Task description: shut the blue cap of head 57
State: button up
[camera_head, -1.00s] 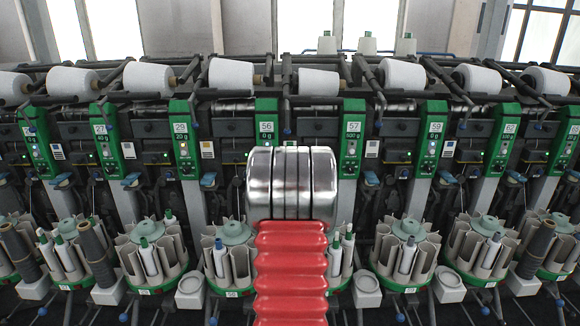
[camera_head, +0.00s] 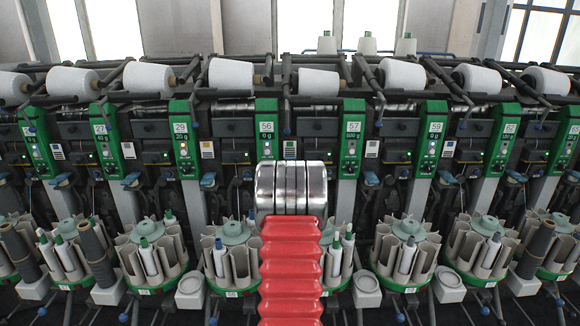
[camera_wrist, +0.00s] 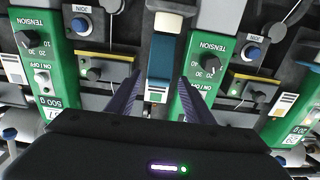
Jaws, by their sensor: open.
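A blue flap-like part (camera_wrist: 161,62) with a cream end shows upside down in the wrist view, between the panel of head 57 and the neighbouring green panel. I take it for the blue cap; whether it stands open is unclear. The head 57 panel (camera_head: 350,140) is green and marked 500 g; it also shows at the left of the wrist view (camera_wrist: 45,65). My gripper (camera_wrist: 159,75) is open and empty, its two dark fingers on either side of the blue part in the picture. Contact cannot be told. In the head view my arm hides the gripper and this part.
Panel 56 (camera_head: 266,135) stands left of panel 57. White yarn cones (camera_head: 318,82) lie in a row above. Bobbin magazines (camera_head: 405,255) stand close together below. Knobs and a round blue button (camera_wrist: 250,52) project near my fingers.

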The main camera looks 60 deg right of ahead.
jog(key=shift+x, duration=1.8)
jog(key=shift+c, duration=0.2)
jog(key=shift+r, duration=0.15)
grip_shut()
